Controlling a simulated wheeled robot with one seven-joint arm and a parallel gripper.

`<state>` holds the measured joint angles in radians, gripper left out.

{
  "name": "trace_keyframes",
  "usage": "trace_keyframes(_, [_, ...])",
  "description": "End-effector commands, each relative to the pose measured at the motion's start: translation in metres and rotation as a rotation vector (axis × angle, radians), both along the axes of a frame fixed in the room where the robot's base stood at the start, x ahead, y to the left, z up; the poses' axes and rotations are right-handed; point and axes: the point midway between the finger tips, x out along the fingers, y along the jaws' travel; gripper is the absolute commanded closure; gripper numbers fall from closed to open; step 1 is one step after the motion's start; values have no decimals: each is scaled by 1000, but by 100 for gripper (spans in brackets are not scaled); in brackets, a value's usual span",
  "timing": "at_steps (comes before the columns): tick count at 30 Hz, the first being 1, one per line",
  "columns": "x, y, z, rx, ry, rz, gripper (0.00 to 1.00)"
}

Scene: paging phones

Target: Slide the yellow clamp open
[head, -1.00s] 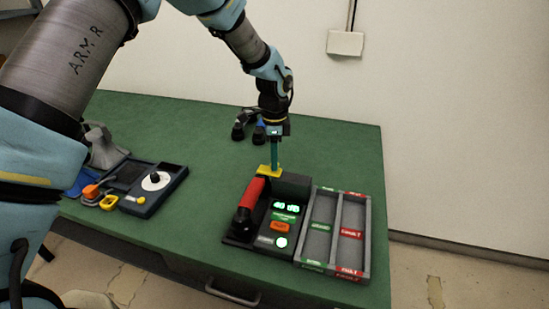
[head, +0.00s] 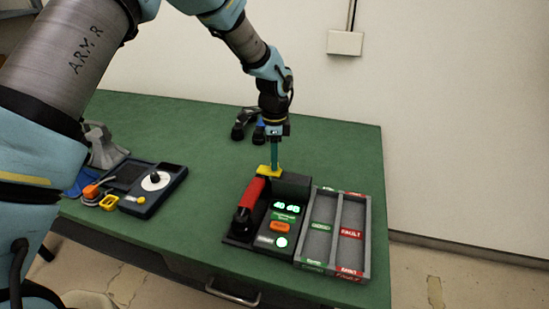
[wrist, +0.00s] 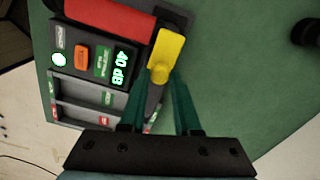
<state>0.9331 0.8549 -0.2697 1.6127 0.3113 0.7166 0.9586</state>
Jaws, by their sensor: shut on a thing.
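The yellow clamp (head: 266,170) sits at the back edge of the dark test unit (head: 236,236), beside the far end of the red handset (head: 250,198). In the wrist view the yellow clamp (wrist: 165,52) lies at the tips of my teal fingers. My gripper (head: 275,168) points down at the clamp and is shut on it. The red handset also shows in the wrist view (wrist: 108,18), lying along the unit.
A grey two-slot tray (head: 368,235) with green and red labels adjoins the unit on the right. A blue panel with a dial (head: 155,181) stands to the left. Dark handsets (head: 243,122) lie behind my gripper. The green table (head: 335,155) is clear at back right.

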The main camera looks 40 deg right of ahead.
Motion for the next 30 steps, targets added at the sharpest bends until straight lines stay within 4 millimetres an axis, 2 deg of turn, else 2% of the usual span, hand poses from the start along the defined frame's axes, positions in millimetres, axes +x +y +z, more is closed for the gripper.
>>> trace_keyframes(8, [-5,-3,-1,0,0,-2,100])
trace_keyframes(17, [-44,-29,-2,0,0,-3,100])
trace_keyframes(25, [-48,-31,0,-2,2,-1,100])
trace_keyframes(26, [-48,-31,0,-2,2,-1,67])
trace_keyframes(30, [-47,-30,0,-2,2,-1,51])
